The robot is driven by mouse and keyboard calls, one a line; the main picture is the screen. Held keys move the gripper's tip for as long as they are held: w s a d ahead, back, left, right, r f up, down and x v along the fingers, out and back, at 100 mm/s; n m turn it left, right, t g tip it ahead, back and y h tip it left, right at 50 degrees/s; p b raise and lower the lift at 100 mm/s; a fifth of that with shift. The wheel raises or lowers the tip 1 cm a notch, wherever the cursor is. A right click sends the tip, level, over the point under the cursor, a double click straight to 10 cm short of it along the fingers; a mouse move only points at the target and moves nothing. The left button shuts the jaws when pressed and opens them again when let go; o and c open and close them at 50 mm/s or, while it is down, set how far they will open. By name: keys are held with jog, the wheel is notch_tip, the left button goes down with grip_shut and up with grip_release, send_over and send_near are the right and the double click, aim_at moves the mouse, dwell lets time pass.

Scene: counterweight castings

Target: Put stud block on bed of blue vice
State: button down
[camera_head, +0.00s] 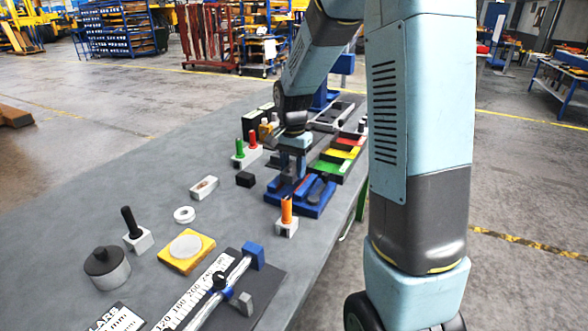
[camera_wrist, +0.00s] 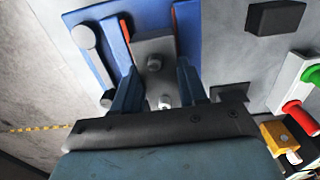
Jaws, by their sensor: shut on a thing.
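The blue vice (camera_head: 312,207) stands on the grey bench in the middle of the head view. Its blue body also fills the upper left of the wrist view (camera_wrist: 97,57), with a grey handle bar at its left. My gripper (camera_head: 291,178) points down over the vice. In the wrist view my gripper (camera_wrist: 156,88) is shut on a grey block with a bright round stud, which I take as the stud block (camera_wrist: 154,46). The block appears over the vice's middle, between its blue sides. Whether it touches the bed, I cannot tell. In the head view the fingers and vice mostly hide it.
An orange-handled piece on a white block (camera_head: 286,217) stands close in front of the vice. A black block (camera_head: 245,179) is at its left, and a white block with green and red pegs (camera_head: 246,156) is behind that. Coloured trays (camera_head: 337,160) lie to the right.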

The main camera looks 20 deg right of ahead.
aim_at(293, 168)
jog(key=shift+f, duration=0.35)
jog(key=shift+s+f, duration=0.1)
jog(key=shift+f, duration=0.5)
jog(key=c, duration=0.7)
grip_release()
jog(key=shift+f, duration=0.1)
jog(key=shift+c, duration=0.2)
jog(key=shift+o, duration=0.7)
jog(key=shift+s+f, duration=0.1)
jog(key=shift+s, duration=0.05)
notch_tip(293, 168, up, 12)
jog(key=r, duration=0.1)
jog(key=s+r+n+t, duration=0.2)
jog(key=s+r+n, duration=0.1)
jog(key=s, duration=0.9)
jog(key=s+r+n+t, duration=0.3)
jog(key=s+n, duration=0.3)
jog(key=s, duration=0.7)
jog(key=shift+s+d+r+t, duration=0.2)
jog(key=shift+s+r+t, duration=0.1)
jog(key=shift+r, duration=0.2)
